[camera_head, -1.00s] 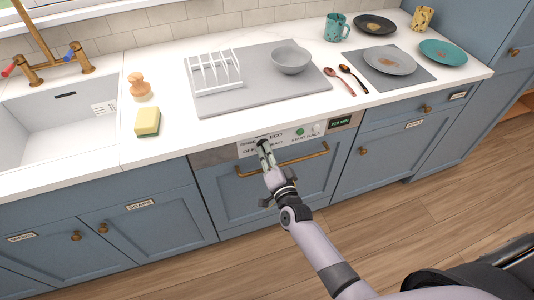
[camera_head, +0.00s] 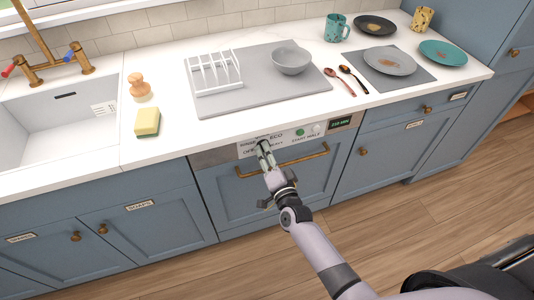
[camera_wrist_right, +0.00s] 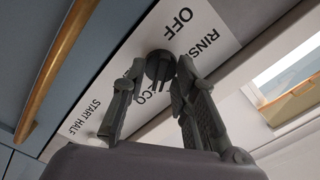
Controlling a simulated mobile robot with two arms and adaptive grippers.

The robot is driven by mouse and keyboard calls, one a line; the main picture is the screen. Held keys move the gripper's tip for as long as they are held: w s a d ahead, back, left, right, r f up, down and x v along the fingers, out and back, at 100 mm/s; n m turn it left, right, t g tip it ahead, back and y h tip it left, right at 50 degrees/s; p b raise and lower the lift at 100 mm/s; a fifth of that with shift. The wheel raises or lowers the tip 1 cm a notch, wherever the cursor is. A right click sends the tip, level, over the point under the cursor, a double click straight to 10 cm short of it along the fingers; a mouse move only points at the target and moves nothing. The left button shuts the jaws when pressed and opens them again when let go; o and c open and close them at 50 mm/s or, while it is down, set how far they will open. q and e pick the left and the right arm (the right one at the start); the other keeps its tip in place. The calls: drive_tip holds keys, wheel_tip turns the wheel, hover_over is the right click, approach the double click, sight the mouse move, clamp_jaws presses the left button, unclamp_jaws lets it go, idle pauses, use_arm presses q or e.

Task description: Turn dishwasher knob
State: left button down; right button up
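The dishwasher's control strip (camera_head: 228,154) runs under the counter edge, with a white label panel. The dark round knob (camera_wrist_right: 160,65) sits on that panel in the right wrist view, among the words OFF, RINSE and ECO. My right gripper (camera_head: 262,143) reaches up to the panel and hides most of the knob in the head view. In the right wrist view its fingers (camera_wrist_right: 159,72) are apart, one on each side of the knob. Narrow gaps seem to show, but contact is hard to judge. My left gripper is not in view.
A brass handle bar (camera_head: 300,158) crosses the dishwasher front just below the strip. A green button (camera_head: 299,132) and a small display (camera_head: 341,122) lie right of the knob. The counter above holds a grey drying mat (camera_head: 270,98) and a sponge (camera_head: 147,122).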

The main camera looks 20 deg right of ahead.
drive_tip(key=shift+s, duration=0.1)
drive_tip(key=s, duration=1.2)
drive_tip(key=shift+d, duration=0.2)
drive_tip(key=shift+w, duration=0.1)
drive_tip(key=s+f+n+g, duration=0.3)
drive_tip(key=s+f, duration=0.2)
drive_tip(key=f, duration=0.5)
drive_tip(key=s+f+n+g+y, duration=0.1)
drive_tip(key=s+f+n+g, duration=0.3)
drive_tip(key=f, duration=0.6)
drive_tip(key=s+f+n+g, duration=0.1)
drive_tip(key=s+f+g, duration=0.1)
drive_tip(key=s+f, duration=0.6)
drive_tip(key=s+d+f+n+g, duration=0.3)
drive_tip(key=s+f, duration=0.4)
drive_tip(key=s, duration=0.4)
drive_tip(key=s+d+f+n+g+h, duration=0.1)
drive_tip(key=s+d+f+n+g, duration=0.2)
drive_tip(key=s, duration=0.7)
wheel_tip(320, 180, down, 5)
drive_tip(key=shift+s+r+g+h, duration=0.1)
drive_tip(key=shift+s+g+h, duration=0.25)
drive_tip(key=shift+g, duration=0.65)
drive_tip(key=shift+c, duration=0.4)
